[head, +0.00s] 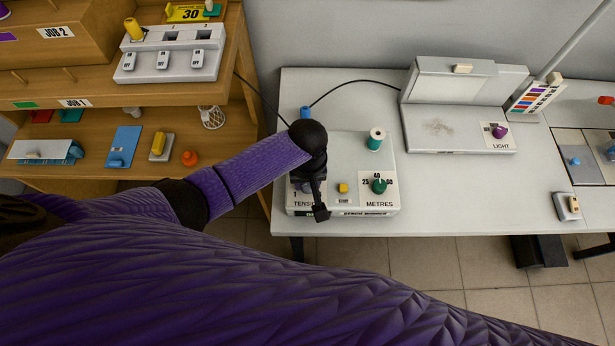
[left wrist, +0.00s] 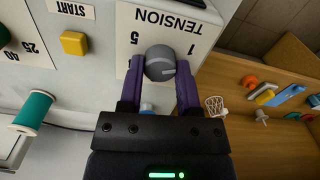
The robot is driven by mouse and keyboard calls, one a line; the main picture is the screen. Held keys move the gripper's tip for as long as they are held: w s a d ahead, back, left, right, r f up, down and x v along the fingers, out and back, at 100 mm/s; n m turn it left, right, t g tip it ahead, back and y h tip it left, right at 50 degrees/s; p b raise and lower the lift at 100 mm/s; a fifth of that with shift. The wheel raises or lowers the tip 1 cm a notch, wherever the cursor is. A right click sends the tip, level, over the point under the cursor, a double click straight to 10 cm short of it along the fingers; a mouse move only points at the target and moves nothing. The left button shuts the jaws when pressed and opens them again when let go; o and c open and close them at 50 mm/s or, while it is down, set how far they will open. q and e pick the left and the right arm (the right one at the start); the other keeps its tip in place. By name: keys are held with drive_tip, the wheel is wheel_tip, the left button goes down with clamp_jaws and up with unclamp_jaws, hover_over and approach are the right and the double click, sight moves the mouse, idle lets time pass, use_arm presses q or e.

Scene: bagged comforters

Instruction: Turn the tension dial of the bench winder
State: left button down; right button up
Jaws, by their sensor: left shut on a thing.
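The bench winder (head: 352,150) is a pale box on the white table. Its grey tension dial (left wrist: 160,63) shows in the left wrist view on a white label reading TENSION, with the numbers 1 and 5. My left gripper (left wrist: 160,85) is shut on the dial, one purple finger on each side of it. In the head view my left gripper (head: 312,190) is over the winder's front left corner and mostly hides the dial. My right gripper is not in view.
The winder also has a yellow START button (head: 343,188), a green METRES dial (head: 379,186) and a green spool (head: 375,139). A wooden shelf unit (head: 95,98) stands at the left. A light box (head: 458,110) stands right of the winder, with clear table between.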

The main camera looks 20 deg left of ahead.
use_arm(q)
drive_tip(key=m+p, duration=0.2)
drive_tip(key=m, duration=0.2)
drive_tip(key=shift+r, duration=0.1)
drive_tip(key=m+p, duration=0.1)
drive_tip(key=m, duration=0.4)
drive_tip(key=shift+m+p, duration=0.35)
drive_tip(key=shift+m, duration=0.05)
drive_tip(key=m, duration=0.6)
drive_tip(key=shift+p, duration=0.3)
drive_tip(key=m, duration=0.6)
drive_tip(key=shift+m, duration=0.4)
drive_tip(key=shift+c, duration=1.5)
unclamp_jaws()
